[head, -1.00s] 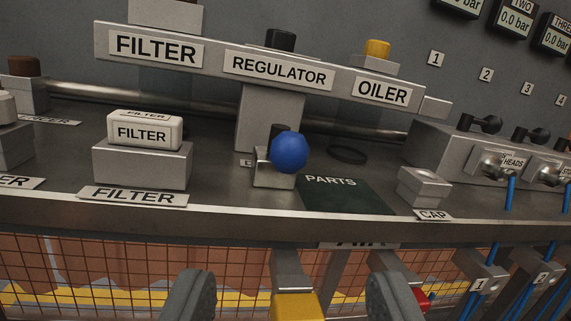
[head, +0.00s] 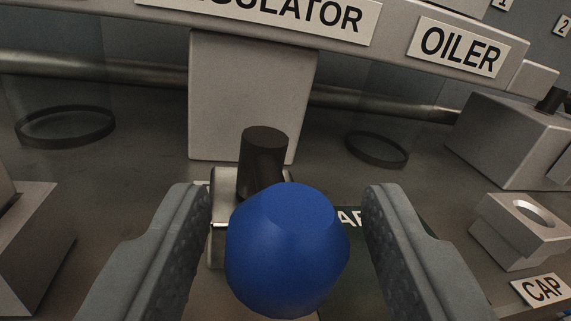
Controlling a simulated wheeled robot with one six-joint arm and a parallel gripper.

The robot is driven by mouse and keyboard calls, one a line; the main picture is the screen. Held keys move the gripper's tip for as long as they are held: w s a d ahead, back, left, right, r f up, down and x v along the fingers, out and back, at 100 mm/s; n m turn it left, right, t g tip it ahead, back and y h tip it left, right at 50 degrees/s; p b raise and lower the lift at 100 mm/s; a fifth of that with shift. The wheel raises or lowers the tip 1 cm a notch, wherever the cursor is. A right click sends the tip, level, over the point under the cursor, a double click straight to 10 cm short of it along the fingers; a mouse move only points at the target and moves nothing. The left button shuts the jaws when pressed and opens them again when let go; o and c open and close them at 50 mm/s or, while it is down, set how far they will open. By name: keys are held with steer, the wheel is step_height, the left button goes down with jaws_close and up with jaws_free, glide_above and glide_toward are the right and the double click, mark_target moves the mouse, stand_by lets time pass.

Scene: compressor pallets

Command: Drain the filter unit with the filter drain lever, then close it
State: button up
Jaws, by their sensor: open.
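A blue rounded knob (head: 287,250) sits at the bottom middle of the head view, in front of a small metal block (head: 222,235) with a dark upright cylinder (head: 263,160). I cannot read a label that names it as the filter drain lever. My gripper (head: 286,215) is open, with one finger on each side of the blue knob. A gap shows on both sides, so the fingers look apart from it. The filter unit's labelled parts are out of view; a clear bowl with a dark ring (head: 65,127) stands at the left.
A header bar with the OILER plate (head: 460,48) runs across the top. A grey post (head: 250,95) stands behind the knob. A second dark ring (head: 377,149) lies right of it. The CAP block (head: 522,228) is at the right, a grey block (head: 30,245) at the left.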

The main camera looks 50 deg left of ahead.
steer(key=shift+w+a, duration=0.15)
steer(key=shift+a, duration=0.1)
steer(key=shift+c, duration=0.4)
steer(key=c, duration=0.9)
steer(key=shift+o, duration=0.2)
